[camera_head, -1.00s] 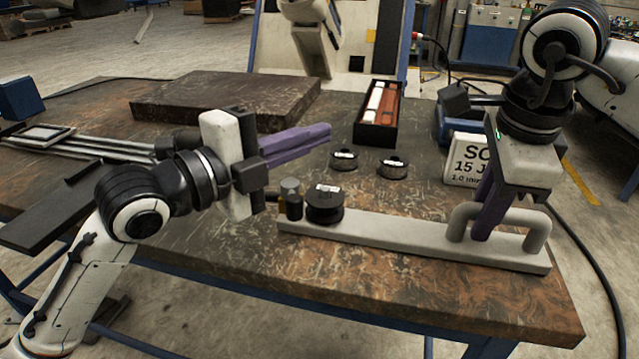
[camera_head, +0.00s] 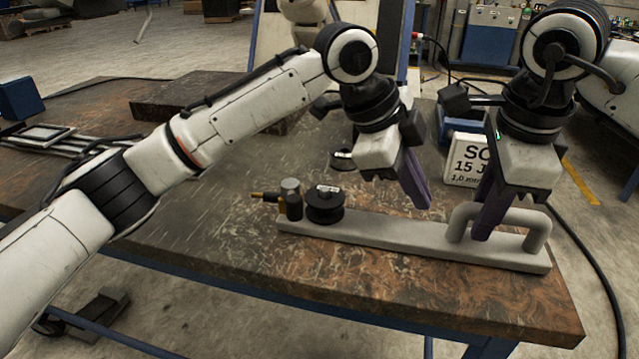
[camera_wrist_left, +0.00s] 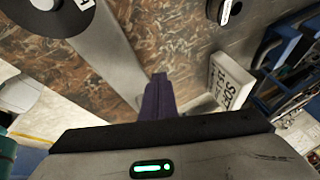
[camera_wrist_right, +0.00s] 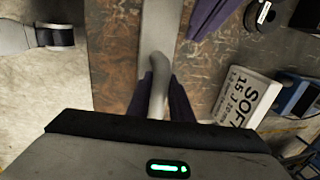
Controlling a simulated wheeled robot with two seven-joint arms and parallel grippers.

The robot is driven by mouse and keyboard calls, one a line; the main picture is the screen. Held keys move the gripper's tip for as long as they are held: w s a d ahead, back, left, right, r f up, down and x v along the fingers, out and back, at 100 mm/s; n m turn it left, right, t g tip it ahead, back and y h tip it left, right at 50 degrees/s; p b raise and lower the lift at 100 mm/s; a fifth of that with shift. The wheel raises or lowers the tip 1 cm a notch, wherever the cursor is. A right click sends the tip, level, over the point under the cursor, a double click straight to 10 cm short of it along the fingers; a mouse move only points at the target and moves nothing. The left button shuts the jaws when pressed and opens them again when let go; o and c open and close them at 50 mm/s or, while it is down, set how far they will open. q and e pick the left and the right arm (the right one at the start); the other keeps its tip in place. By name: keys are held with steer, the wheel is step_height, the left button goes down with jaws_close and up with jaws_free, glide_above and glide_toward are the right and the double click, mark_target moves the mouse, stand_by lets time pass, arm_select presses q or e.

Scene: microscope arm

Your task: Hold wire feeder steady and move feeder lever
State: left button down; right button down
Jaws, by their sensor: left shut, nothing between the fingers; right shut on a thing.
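The wire feeder is a long grey bar (camera_head: 390,236) on the table, with an arched handle (camera_head: 538,232) at its right end. A black spool (camera_head: 325,207) and a grey-topped cylinder (camera_head: 290,190) with a brass-tipped side piece (camera_head: 264,196) are at its left end. I cannot tell for certain which part is the lever. My right gripper (camera_head: 482,236) is shut on the handle, which shows between its fingers in the right wrist view (camera_wrist_right: 157,72). My left gripper (camera_head: 424,204) is shut and empty above the bar, between spool and handle. The left wrist view shows the spool (camera_wrist_left: 45,18) too.
A white lettered box (camera_head: 465,160) stands behind the handle. A small black spool (camera_head: 342,160) lies behind the feeder. A dark slab (camera_head: 160,100) is at the back left, partly behind my left arm. The table's front left is clear.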

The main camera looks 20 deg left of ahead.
mark_target(291, 196)
arm_select(q)
steer(key=a+r+n+y, duration=0.1)
steer(key=s+a+r+n+g+y, duration=0.1)
steer(key=a+y, duration=0.1)
steer(key=s+a+r+g+y, duration=0.1)
steer(key=r, duration=0.1)
steer(key=shift+a+r+n, duration=0.1)
steer(key=shift+a+n, duration=0.1)
steer(key=shift+n, duration=0.2)
arm_select(e)
steer(key=shift+r, duration=0.15)
arm_select(q)
steer(key=s+a+r+n+g+y, duration=0.1)
steer(key=s+a+r+n+y, duration=0.15)
steer(key=r, duration=0.35)
steer(key=s+a+r+n+y, duration=0.1)
steer(key=a+r+n, duration=0.15)
steer(key=r, duration=0.25)
arm_select(e)
steer(key=shift+a, duration=0.1)
arm_select(q)
steer(key=s+a+f+m, duration=0.2)
steer(key=s+a+f, duration=0.1)
steer(key=f, duration=0.7)
steer(key=shift+a+f+m+y, duration=0.3)
steer(key=shift+f+y, duration=0.05)
steer(key=shift+y, duration=0.1)
